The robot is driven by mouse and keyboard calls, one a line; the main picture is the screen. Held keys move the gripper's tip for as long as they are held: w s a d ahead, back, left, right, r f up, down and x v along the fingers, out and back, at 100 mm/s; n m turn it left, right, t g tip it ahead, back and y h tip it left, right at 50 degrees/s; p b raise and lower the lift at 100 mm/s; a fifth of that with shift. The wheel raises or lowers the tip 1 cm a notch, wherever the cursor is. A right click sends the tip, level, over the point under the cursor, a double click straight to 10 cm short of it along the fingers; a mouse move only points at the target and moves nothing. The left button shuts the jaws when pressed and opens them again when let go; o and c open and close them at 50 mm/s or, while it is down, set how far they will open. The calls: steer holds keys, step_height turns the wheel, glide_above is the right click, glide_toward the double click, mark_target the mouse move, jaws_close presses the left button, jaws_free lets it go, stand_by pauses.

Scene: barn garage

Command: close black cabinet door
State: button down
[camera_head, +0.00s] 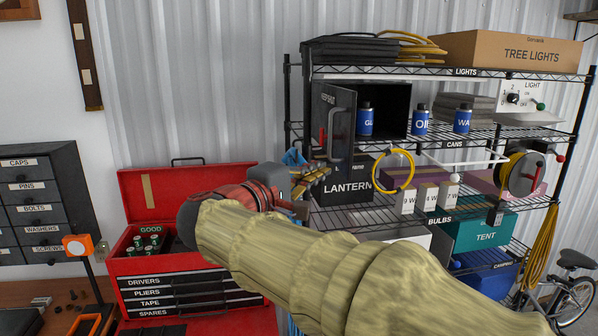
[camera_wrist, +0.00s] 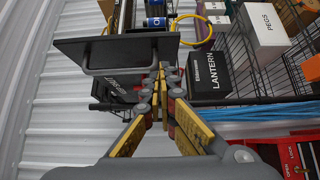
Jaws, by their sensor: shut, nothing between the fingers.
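The black cabinet (camera_head: 395,100) stands on the upper rack shelf. Its door (camera_head: 342,97) is open, swung out toward me at the left, with a grey bar handle (camera_head: 334,135) on it. In the wrist view the door (camera_wrist: 80,46) is a dark panel with its handle (camera_wrist: 122,68) facing me. My gripper (camera_head: 322,175) is just below the door. In the wrist view its fingertips (camera_wrist: 162,72) are together and empty, close to the right end of the handle. I cannot tell whether they touch the handle or door. The cabinet's interior is dark.
Blue cans (camera_head: 420,121) stand along the cabinet's shelf, one in front of its opening. A LANTERN box (camera_head: 346,188) and a yellow cable loop (camera_head: 394,170) are below. A red toolbox (camera_head: 160,185) stands left. Corrugated wall lies behind.

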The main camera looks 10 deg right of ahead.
mark_target(344, 162)
steer(key=d, duration=0.3)
steer(key=shift+s+r, duration=0.1)
steer(key=shift+s, duration=0.2)
steer(key=shift+w, duration=0.1)
steer(key=shift+d, duration=0.1)
